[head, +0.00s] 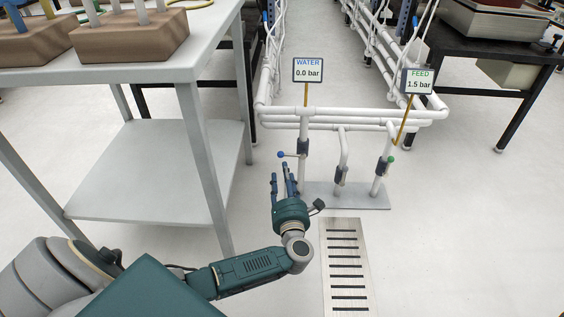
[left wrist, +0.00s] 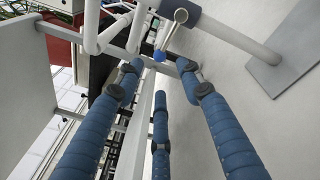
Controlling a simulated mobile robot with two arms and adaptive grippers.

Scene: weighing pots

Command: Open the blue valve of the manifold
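The white pipe manifold (head: 304,125) stands on a grey base plate (head: 345,196). Its left riser carries the blue valve, whose blue ball knob (head: 281,154) sticks out to the left on a lever, roughly level. The WATER display (head: 308,70) above it reads 0.0 bar. My left gripper (head: 283,176) is just below the knob, fingers pointing up towards it. In the left wrist view the blue knob (left wrist: 160,56) shows just beyond the spread fingertips (left wrist: 158,80); nothing is seen between them. Whether a finger touches it I cannot tell. My right gripper is out of view.
The right riser has a green-knobbed valve (head: 391,159); its FEED display (head: 418,81) reads 1.5 bar. A middle riser (head: 342,160) stands between. A grey table (head: 150,70) is close on the left. A floor drain grate (head: 346,268) lies in front; floor to the right is clear.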

